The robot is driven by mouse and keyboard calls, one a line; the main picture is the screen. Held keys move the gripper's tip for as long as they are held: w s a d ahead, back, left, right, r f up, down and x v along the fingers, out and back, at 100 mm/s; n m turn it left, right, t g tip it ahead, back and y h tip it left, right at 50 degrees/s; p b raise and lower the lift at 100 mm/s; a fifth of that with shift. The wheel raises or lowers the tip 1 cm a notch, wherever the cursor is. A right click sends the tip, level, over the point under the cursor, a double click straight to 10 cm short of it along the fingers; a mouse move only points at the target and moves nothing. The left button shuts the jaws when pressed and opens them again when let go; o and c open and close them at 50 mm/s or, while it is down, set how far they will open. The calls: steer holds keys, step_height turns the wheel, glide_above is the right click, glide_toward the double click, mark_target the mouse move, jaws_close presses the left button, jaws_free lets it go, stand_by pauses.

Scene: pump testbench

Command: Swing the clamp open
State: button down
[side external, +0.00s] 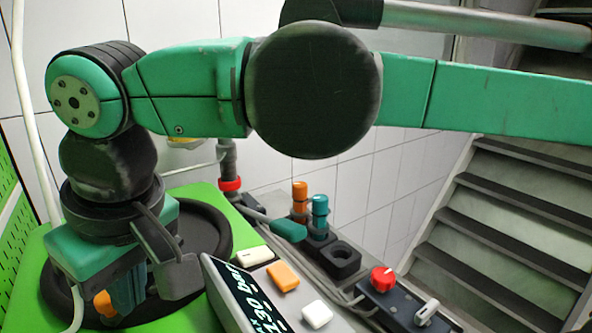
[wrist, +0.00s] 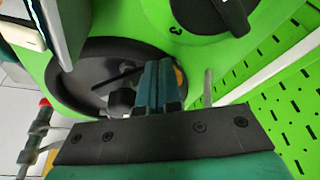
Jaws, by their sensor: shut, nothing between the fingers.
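My gripper (side external: 122,308) points down over a round black part (side external: 215,235) on the green bench top, at the left in the side view. In the wrist view its two teal fingers (wrist: 162,75) are together with nothing held, above the round black part (wrist: 85,60). A dark thin bar (wrist: 120,78) and a black knob (wrist: 122,100) show just left of the fingers. An orange piece (wrist: 180,78) is partly hidden behind them; orange also shows beside the fingers in the side view (side external: 103,303). I cannot tell clearly which piece is the clamp, or whether the fingers touch anything.
A panel with a display (side external: 245,297) stands right of my gripper, with white and orange buttons (side external: 283,277). Beyond are a red knob (side external: 383,279), a teal-handled lever (side external: 288,230) and orange and teal plugs (side external: 320,206). A black dial (wrist: 225,10) and green perforated panel (wrist: 290,110) lie right in the wrist view.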

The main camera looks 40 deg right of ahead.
steer(key=shift+w+a, duration=0.65)
steer(key=shift+a, duration=0.35)
steer(key=shift+w, duration=0.1)
steer(key=shift+w+a, duration=0.25)
steer(key=shift+w, duration=0.1)
steer(key=shift+s+r, duration=0.1)
steer(key=shift+r, duration=0.05)
steer(key=shift+s+d+r, duration=0.15)
steer(key=shift+s+r, duration=0.1)
steer(key=shift+r, duration=0.15)
